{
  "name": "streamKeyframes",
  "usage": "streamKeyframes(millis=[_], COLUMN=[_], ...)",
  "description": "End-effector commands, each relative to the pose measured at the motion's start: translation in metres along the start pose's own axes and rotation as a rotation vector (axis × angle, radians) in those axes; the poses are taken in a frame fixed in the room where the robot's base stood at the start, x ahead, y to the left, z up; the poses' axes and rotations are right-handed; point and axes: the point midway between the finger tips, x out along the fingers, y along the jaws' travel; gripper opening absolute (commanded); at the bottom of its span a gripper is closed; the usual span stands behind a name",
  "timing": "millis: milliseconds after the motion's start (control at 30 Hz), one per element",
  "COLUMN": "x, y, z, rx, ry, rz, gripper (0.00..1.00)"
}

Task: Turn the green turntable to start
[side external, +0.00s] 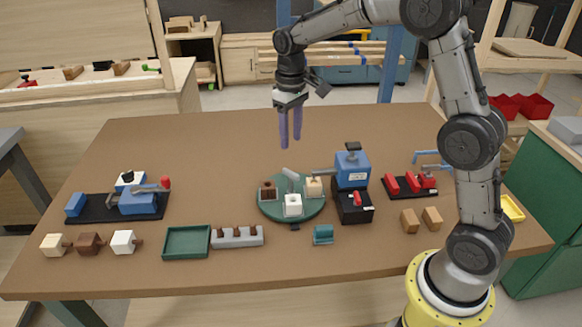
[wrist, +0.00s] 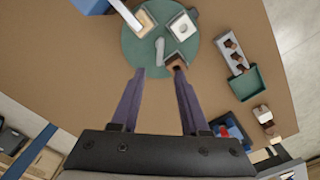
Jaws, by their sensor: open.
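The green turntable (side external: 292,211) is a round disc on the middle of the table. It carries a white block (side external: 292,205), a dark brown block (side external: 268,191), a light wood block (side external: 314,187) and an upright grey handle (side external: 291,180) near its centre. In the wrist view the turntable (wrist: 142,52) lies ahead of the fingertips, with the grey handle (wrist: 160,50) between the blocks. My gripper (side external: 290,143) is open and empty, pointing down above and behind the turntable. Its purple fingers also show in the wrist view (wrist: 158,72), apart from each other.
A blue machine (side external: 352,168) on a black base stands close to the turntable's right. A green tray (side external: 187,242), a grey rack (side external: 237,237) and a teal piece (side external: 323,235) lie in front. A red clamp (side external: 410,184) is further right. The table behind the turntable is clear.

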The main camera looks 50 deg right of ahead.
Motion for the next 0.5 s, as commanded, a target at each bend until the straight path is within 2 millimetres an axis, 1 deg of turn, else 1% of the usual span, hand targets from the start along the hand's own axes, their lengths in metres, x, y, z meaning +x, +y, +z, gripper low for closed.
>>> streamKeyframes(millis=[33, 300, 400, 500], x=[0.011, 0.064, 0.079, 0.091], y=[0.000, 0.000, 0.000, 0.000], z=[0.001, 0.001, 0.001, 0.000], rx=[0.000, 0.000, 0.000, 0.000], ry=[-0.006, -0.005, -0.004, -0.002], rz=[-0.001, -0.001, 0.000, 0.000], gripper=[0.45, 0.45, 0.45, 0.45])
